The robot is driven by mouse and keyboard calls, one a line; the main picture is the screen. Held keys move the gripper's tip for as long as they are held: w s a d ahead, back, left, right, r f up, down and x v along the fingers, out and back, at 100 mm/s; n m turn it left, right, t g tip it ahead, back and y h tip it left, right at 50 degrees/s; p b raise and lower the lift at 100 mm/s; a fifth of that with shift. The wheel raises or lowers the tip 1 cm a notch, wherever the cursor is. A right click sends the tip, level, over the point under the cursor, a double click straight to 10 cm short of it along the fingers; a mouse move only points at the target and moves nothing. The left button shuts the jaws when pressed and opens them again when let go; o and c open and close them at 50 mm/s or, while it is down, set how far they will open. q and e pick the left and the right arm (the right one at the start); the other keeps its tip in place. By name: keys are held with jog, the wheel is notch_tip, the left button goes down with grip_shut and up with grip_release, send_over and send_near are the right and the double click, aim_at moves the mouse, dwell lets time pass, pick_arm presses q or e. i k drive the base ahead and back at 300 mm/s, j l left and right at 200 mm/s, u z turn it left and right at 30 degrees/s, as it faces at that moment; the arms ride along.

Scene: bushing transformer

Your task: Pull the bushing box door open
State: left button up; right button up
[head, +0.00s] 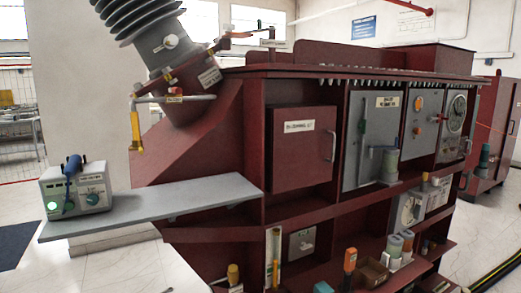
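The bushing box door (301,168) is a dark red, nearly square panel in the front of the red transformer cabinet. It looks shut, flush or nearly flush with its frame. A white label (299,126) with small, hard-to-read lettering is on its upper part. A slim vertical metal handle (333,147) stands on its right side, and nothing is touching it. Neither of my grippers shows clearly in the head view, so their positions relative to the door are hidden.
A grey shelf (160,205) juts out left below the door, carrying a grey device (77,190). A grey panel (366,140) with a lever is right of the door. Lower shelves hold several small items, including an orange-topped tool (350,260). A large ribbed bushing rises upper left (138,18).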

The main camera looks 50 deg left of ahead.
aim_at(304, 139)
jog(key=u, duration=1.2)
